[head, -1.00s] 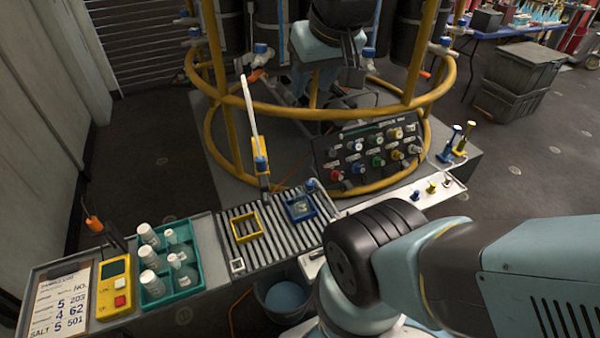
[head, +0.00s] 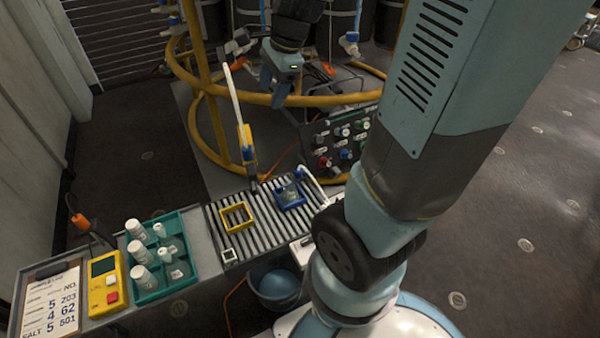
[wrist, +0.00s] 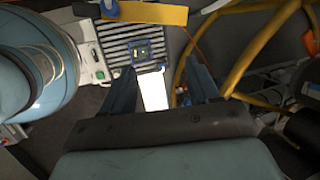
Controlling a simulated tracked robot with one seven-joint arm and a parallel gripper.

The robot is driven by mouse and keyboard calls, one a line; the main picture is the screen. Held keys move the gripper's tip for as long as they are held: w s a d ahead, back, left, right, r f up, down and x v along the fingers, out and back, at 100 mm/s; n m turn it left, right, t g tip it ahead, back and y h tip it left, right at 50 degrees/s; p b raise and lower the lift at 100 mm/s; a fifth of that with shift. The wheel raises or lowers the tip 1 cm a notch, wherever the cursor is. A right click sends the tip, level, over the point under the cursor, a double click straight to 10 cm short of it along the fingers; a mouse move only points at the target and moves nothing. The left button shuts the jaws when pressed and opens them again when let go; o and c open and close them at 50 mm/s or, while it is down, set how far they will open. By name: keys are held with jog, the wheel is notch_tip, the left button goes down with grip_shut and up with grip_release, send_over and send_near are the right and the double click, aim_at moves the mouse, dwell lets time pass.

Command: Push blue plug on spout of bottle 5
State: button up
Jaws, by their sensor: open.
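My gripper (head: 276,92) is open and empty, fingers downward, by the yellow ring frame behind the grated bench. In the wrist view its fingers (wrist: 162,90) stand apart with a white strip beyond them. A blue square holder (head: 291,197) sits on the grate with a small clear vessel (head: 290,188) in it; the holder also shows in the wrist view (wrist: 147,52). Several bottles stand in a teal rack (head: 160,292) at the left. I cannot read any number, so I cannot tell which is bottle 5. I cannot make out the blue plug; my arm covers the bench's right end.
A yellow square frame (head: 236,217) lies on the grate (head: 262,222). A yellow-and-blue upright tool (head: 247,142) stands behind it. A yellow meter (head: 104,283) and a clipboard (head: 52,302) are at the left. The yellow ring frame (head: 228,90) and knob panel (head: 340,142) are close to my gripper.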

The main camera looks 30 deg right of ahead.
jog(key=w+d+f+m+g, duration=0.1)
jog(key=w+d+f+m, duration=0.15)
jog(key=f+m, duration=0.35)
jog(key=w+d+f+m, duration=0.1)
jog(key=w+f+m, duration=0.2)
jog(key=f+m, duration=0.2)
jog(key=m+g+h, duration=0.2)
jog(key=m+h, duration=0.1)
jog(key=m, duration=0.9)
send_over(298, 170)
notch_tip(298, 170, down, 12)
jog(key=shift+f, duration=0.2)
jog(key=shift+f, duration=0.1)
jog(key=shift+f, duration=4.2)
jog(key=shift+d+f, duration=0.1)
jog(key=shift+f, duration=2.5)
jog(key=c, duration=1.1)
